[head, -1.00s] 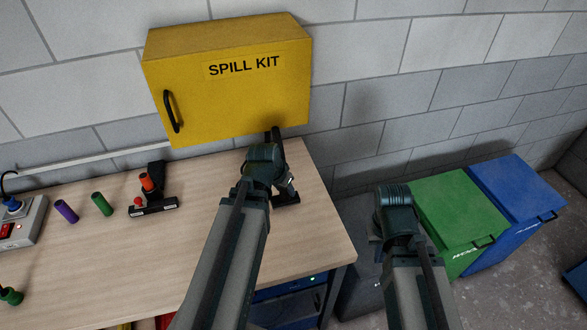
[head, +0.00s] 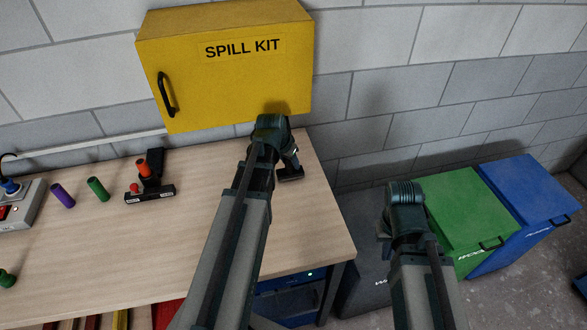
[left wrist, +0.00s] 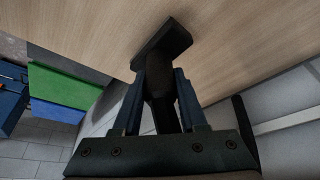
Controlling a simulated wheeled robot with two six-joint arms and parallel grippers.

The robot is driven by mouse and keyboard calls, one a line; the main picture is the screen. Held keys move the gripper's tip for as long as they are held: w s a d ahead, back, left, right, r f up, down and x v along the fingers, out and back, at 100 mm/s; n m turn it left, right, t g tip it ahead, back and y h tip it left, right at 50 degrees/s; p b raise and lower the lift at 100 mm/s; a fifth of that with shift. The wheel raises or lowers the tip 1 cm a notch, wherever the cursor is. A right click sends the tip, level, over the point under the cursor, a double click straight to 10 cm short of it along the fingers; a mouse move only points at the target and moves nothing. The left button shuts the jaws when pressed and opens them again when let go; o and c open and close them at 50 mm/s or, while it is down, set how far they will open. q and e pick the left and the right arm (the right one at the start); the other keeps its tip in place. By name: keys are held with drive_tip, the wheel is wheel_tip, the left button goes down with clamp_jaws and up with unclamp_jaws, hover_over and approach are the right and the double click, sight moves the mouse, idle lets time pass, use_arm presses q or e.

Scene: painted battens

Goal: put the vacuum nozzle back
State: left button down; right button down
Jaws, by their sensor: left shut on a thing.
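The vacuum nozzle is black, with a wide flat head (head: 290,174) that shows at the back right of the bench in the head view. My left gripper (head: 286,152) is shut on its neck, mostly hidden behind my wrist. In the left wrist view, the two fingers of the left gripper (left wrist: 160,80) stand on either side of the neck, and the nozzle head (left wrist: 162,46) points toward the bench top. I cannot tell whether the head touches the wood. My right gripper (head: 384,228) is off the bench's right side, largely hidden by its wrist; its jaws cannot be made out.
A yellow spill kit cabinet (head: 225,75) hangs close behind the left gripper. A black piece with an orange part and red knob (head: 150,192), purple and green cylinders and a switch box are at left on the bench (head: 190,240). Green (head: 470,215) and blue bins stand right.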

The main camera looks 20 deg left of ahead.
use_arm(q)
drive_tip(key=shift+s+f, duration=0.1)
drive_tip(key=shift+f, duration=0.6)
drive_tip(key=shift+r, duration=0.1)
use_arm(e)
drive_tip(key=shift+d+f, duration=0.2)
drive_tip(key=shift+f, duration=0.4)
use_arm(q)
drive_tip(key=shift+f+b, duration=0.2)
drive_tip(key=shift+b, duration=0.1)
drive_tip(key=shift+c, duration=2.3)
unclamp_jaws()
use_arm(e)
drive_tip(key=shift+f, duration=0.1)
use_arm(q)
drive_tip(key=shift+r, duration=0.15)
